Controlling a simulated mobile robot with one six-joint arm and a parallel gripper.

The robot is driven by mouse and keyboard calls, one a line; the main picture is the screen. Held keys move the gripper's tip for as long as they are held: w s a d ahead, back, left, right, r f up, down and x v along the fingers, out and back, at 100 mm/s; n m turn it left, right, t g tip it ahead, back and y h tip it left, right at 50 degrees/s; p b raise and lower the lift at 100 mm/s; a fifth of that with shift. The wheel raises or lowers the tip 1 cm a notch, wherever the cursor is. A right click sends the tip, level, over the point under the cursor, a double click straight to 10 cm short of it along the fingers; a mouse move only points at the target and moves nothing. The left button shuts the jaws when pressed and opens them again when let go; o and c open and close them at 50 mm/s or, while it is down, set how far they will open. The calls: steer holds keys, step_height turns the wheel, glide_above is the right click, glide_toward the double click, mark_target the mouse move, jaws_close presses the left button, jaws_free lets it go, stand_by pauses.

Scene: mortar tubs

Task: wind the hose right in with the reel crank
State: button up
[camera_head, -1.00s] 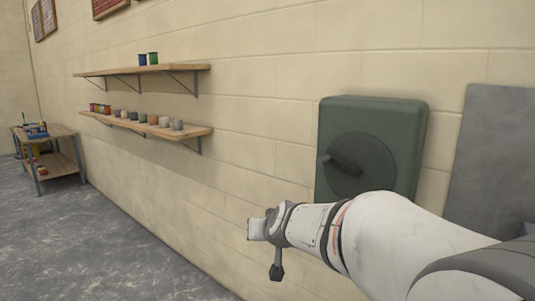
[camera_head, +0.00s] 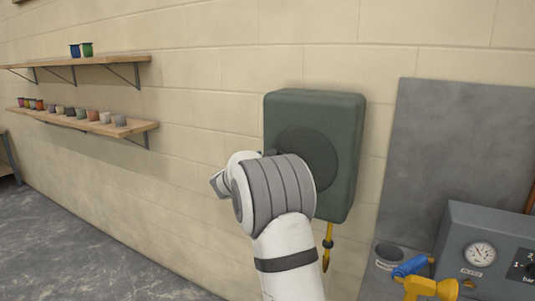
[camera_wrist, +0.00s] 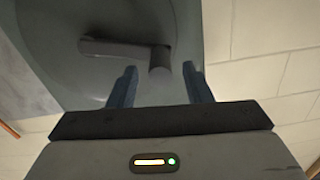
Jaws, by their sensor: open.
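The reel is a dark green box (camera_head: 345,150) on the wall with a round disc (camera_head: 325,150) on its front. In the head view my arm covers the disc's lower left and most of the crank. A short yellow hose end (camera_head: 330,231) with a dark collar hangs below the box. In the wrist view the grey crank arm (camera_wrist: 115,48) runs across the disc to a stubby handle (camera_wrist: 160,62) pointing towards me. My gripper (camera_wrist: 160,72) is open, its two fingers on either side of the handle with visible gaps. The fingers are hidden in the head view.
A grey panel (camera_head: 450,140) stands right of the reel. In front of it are a grey box with a gauge (camera_head: 480,253), a grey tub (camera_head: 388,258) and a yellow and blue tool (camera_head: 425,287). Shelves with small pots (camera_head: 90,115) are at left.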

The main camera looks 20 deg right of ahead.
steer(key=shift+p+x, duration=0.3)
steer(key=shift+x, duration=1.5)
steer(key=shift+c, duration=0.2)
jaws_close()
